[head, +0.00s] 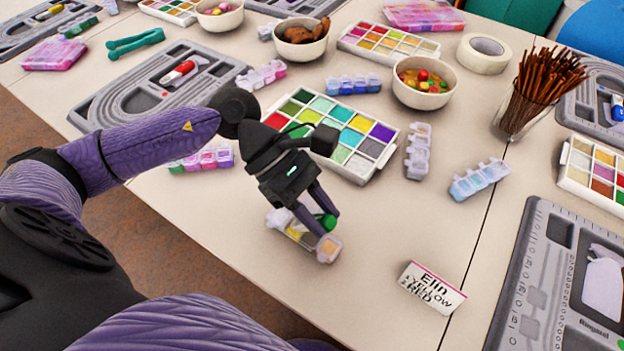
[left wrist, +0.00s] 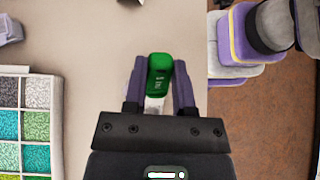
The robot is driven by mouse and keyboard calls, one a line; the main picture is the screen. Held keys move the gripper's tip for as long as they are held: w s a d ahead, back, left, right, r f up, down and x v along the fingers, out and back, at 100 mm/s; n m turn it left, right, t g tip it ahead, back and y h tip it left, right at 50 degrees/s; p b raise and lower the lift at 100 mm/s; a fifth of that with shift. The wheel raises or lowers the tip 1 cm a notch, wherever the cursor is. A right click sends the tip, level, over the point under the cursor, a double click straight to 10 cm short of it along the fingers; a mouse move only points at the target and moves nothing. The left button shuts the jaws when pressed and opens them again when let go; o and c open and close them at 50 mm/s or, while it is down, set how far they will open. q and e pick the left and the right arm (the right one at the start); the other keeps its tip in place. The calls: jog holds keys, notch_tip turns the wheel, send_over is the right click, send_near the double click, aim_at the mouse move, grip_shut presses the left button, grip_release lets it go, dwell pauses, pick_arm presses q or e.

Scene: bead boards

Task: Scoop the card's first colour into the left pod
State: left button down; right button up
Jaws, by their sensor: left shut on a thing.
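My left gripper (head: 318,224) is shut on a green-handled tool, probably the scoop (left wrist: 160,72); the green handle also shows at the fingertips in the head view (head: 326,221). A pod strip (head: 328,249) with small lidded cells lies on the table right under the gripper, partly hidden by the fingers; I cannot tell whether the tool touches it. The name card (head: 432,288) stands to the right and reads Elin, 1 yellow, 2 red. The bead tray (head: 390,152) behind the gripper has a yellow cell (head: 361,122) in its right half.
Other pod strips stand around the tray: pink and purple (head: 203,159), blue (head: 353,84), clear (head: 418,151) and pale blue (head: 480,180). A bowl of sweets (head: 424,100), a glass of sticks (head: 515,115) and a grey bead board (head: 520,290) are farther right. Table around the card is clear.

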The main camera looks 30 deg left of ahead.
pick_arm(q)
jog(key=d+f+y+p, duration=0.1)
jog(key=y+p, duration=0.1)
jog(key=d+f+y+p, duration=0.1)
jog(key=d+y, duration=0.1)
jog(key=y, duration=0.1)
jog(key=d+f+y+p, duration=0.1)
jog(key=d+y+p, duration=0.1)
jog(key=y, duration=0.1)
jog(key=shift+s+t+p, duration=0.15)
jog(key=shift+t+p, duration=0.2)
jog(key=shift+t, duration=0.05)
jog(key=shift+d+r+y+p, duration=0.2)
jog(key=shift+r+y+p, duration=0.15)
jog(key=shift+r+p, duration=0.25)
jog(key=shift+d+r+y+p, duration=0.2)
jog(key=shift+r+y+p, duration=0.15)
jog(key=shift+r+p, duration=0.2)
pick_arm(e)
jog(key=w+a+r+t, duration=0.1)
jog(key=w+a+r, duration=0.1)
jog(key=r, duration=0.6)
jog(key=shift+w+r+y, duration=0.3)
jog(key=shift+w+r, duration=0.1)
jog(key=shift+w, duration=0.35)
